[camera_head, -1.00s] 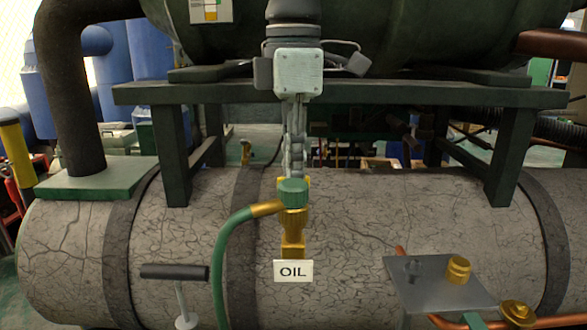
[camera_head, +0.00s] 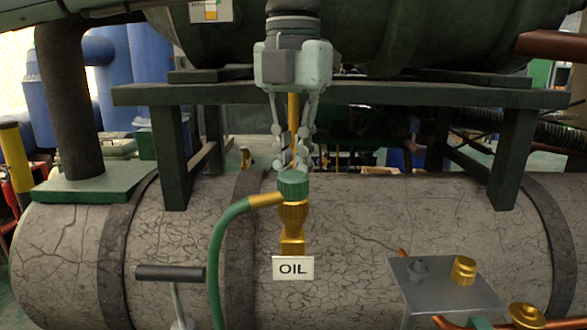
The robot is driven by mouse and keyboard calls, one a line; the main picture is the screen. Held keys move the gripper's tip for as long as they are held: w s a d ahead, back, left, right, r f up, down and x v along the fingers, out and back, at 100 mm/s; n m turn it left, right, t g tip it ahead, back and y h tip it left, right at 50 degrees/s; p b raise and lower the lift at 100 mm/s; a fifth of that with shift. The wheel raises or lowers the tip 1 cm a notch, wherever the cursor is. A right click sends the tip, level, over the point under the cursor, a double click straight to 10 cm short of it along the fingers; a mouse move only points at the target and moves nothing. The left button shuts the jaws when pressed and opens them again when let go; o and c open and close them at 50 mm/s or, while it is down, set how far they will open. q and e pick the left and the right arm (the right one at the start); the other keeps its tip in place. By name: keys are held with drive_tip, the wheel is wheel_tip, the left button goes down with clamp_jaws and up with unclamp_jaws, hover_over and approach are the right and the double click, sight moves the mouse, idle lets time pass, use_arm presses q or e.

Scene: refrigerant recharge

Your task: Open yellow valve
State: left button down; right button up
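One of my grippers (camera_head: 292,163) hangs straight down from the top middle of the head view. I cannot tell which arm it belongs to. Its two pale fingers stand apart, with yellow parts (camera_head: 293,112) of a valve or stem showing between them. The fingertips are just above the green cap on the yellow valve (camera_head: 291,217), which has a green hose leading off to the left. I cannot tell whether the fingertips press on anything. My other gripper is not in view.
The white OIL sign (camera_head: 293,268) is below the valve on the cracked grey tank (camera_head: 400,235). A black T-handle (camera_head: 170,273) stands at lower left. A grey plate (camera_head: 440,295) with a yellow cap (camera_head: 464,270) is at lower right. A dark green frame (camera_head: 430,97) crosses behind the gripper.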

use_arm(q)
drive_tip(key=shift+n, duration=0.9)
drive_tip(key=shift+r+n, duration=0.1)
drive_tip(key=shift+n, duration=0.3)
use_arm(e)
drive_tip(key=shift+s+d+r, duration=0.15)
drive_tip(key=shift+r, duration=0.25)
drive_tip(key=shift+s+d+r, duration=0.1)
drive_tip(key=shift+r, duration=0.4)
use_arm(q)
drive_tip(key=c, duration=1.6)
unclamp_jaws()
use_arm(e)
drive_tip(key=shift+w+a+r, duration=0.1)
drive_tip(key=shift+w+a, duration=0.2)
drive_tip(key=shift+w, duration=0.05)
use_arm(q)
wheel_tip(320, 180, up, 12)
use_arm(e)
drive_tip(key=shift+s+d, duration=0.15)
